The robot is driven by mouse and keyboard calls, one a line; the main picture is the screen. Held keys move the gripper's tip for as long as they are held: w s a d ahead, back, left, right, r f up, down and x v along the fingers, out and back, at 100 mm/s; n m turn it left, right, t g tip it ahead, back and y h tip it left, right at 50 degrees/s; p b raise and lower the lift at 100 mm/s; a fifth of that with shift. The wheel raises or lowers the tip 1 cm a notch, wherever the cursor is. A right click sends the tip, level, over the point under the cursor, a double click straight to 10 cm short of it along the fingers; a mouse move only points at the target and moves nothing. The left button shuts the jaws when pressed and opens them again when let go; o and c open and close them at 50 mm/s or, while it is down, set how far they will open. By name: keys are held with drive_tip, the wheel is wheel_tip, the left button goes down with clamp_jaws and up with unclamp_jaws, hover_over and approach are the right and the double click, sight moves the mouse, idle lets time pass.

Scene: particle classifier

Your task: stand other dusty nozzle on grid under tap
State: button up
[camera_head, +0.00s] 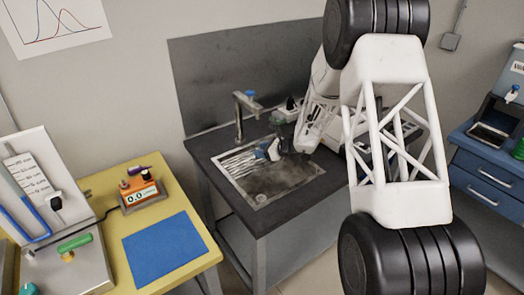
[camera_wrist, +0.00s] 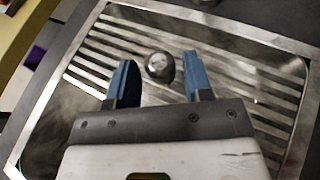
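My gripper (camera_head: 264,151) is low over the sink (camera_head: 232,188) on the dark bench, near the tap (camera_head: 240,116). In the wrist view my gripper (camera_wrist: 161,85) has its blue fingers apart. A rounded grey metallic piece, apparently a nozzle (camera_wrist: 159,66), shows between the fingertips with a gap on both sides. It seems to stand on the slatted grid (camera_wrist: 245,75); its contact with the grid is not clear. The grid also shows in the head view (camera_head: 240,162). I cannot make out the nozzle in the head view, where my arm and gripper cover part of the sink.
A small dark item (camera_head: 290,103) sits on the bench behind the sink, partly beside my arm. A yellow table with a blue mat (camera_head: 163,248) and an orange meter (camera_head: 139,195) stands at the left. A blue drawer cabinet (camera_head: 488,178) is at the right.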

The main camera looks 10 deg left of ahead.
drive_tip(key=shift+o, duration=0.5)
drive_tip(key=shift+r, duration=0.1)
drive_tip(key=shift+d+r, duration=0.1)
drive_tip(key=shift+d, duration=0.05)
drive_tip(key=v, duration=1.1)
drive_tip(key=shift+d, duration=0.35)
drive_tip(key=shift+s+r, duration=0.1)
drive_tip(key=shift+r, duration=0.1)
